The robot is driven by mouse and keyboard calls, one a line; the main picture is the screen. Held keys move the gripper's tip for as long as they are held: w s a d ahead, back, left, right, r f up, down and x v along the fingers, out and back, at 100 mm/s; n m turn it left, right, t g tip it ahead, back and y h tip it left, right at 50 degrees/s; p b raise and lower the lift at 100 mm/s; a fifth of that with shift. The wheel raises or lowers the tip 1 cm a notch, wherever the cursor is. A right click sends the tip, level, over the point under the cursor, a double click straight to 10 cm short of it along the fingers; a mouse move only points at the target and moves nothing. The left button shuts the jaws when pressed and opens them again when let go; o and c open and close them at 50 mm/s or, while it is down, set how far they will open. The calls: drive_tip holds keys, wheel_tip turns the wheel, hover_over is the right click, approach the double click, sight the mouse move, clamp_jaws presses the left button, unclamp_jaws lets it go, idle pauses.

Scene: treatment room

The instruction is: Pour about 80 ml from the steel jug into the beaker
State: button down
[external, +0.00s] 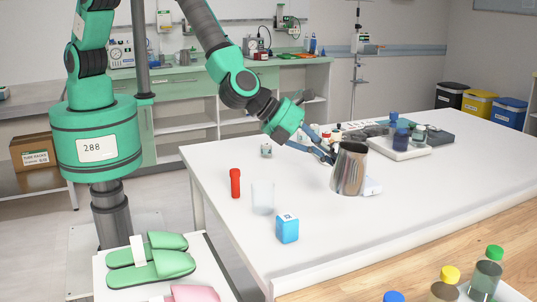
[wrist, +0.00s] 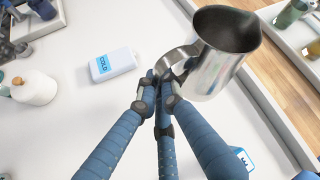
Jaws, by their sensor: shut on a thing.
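The steel jug (external: 350,168) is near the middle of the white table in the external view, close to upright. My gripper (external: 328,155) comes from the left and is shut on its handle. In the wrist view, the fingertips (wrist: 162,84) close around the handle of the jug (wrist: 212,66), and its dark open mouth shows at the top. I cannot tell whether the jug's base touches the table, nor how much is inside. The clear beaker (external: 263,197) stands to the left of the jug, apart from it, and looks empty. I cannot make it out in the wrist view.
A red tube (external: 235,183) stands left of the beaker; a blue box (external: 287,228) stands in front of it. A white pack marked COLD (wrist: 113,64) lies near the jug. A tray of bottles (external: 400,150) is behind. Colour-capped bottles (external: 487,272) stand at front right.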

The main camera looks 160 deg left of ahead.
drive_tip(key=shift+r, duration=0.2)
wheel_tip(320, 180, up, 5)
drive_tip(key=s+d+m+t+h+b, duration=0.2)
drive_tip(key=s+m+t+h+b, duration=0.65)
drive_tip(key=s, duration=1.35)
drive_tip(key=f+b, duration=0.1)
drive_tip(key=f, duration=0.3)
drive_tip(key=f+g+y+b, duration=0.1)
drive_tip(key=f, duration=0.4)
drive_tip(key=f+g+y+b, duration=0.1)
drive_tip(key=f, duration=0.4)
drive_tip(key=shift+a+y, duration=0.2)
drive_tip(key=shift+y, duration=0.05)
idle(0.9)
drive_tip(key=shift+r, duration=0.2)
